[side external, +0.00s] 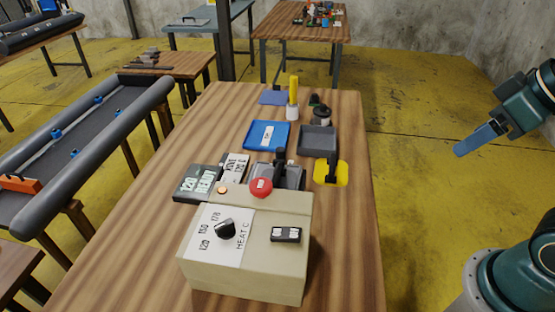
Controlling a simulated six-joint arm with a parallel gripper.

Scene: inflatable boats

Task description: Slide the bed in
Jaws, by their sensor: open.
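A beige control box (248,240) stands at the near end of the wooden table. It has a HEAT C dial (224,229), a black two-part switch (286,235), a red button (261,187) and a lit orange lamp (222,190). Just behind it is a grey plate (293,176) with a black upright part, partly hidden by the box. It may be the bed; I cannot tell how far in it sits. My gripper (466,148), with blue fingers, is open and empty over the floor right of the table, well apart from everything on it.
Beside the plate are a yellow pad with a black handle (342,173), a dark tray (318,138), a blue tray (267,135), sign cards (198,182) and a yellow-topped bottle (293,100). A grey inflatable boat (90,130) lies left. The table's right strip is clear.

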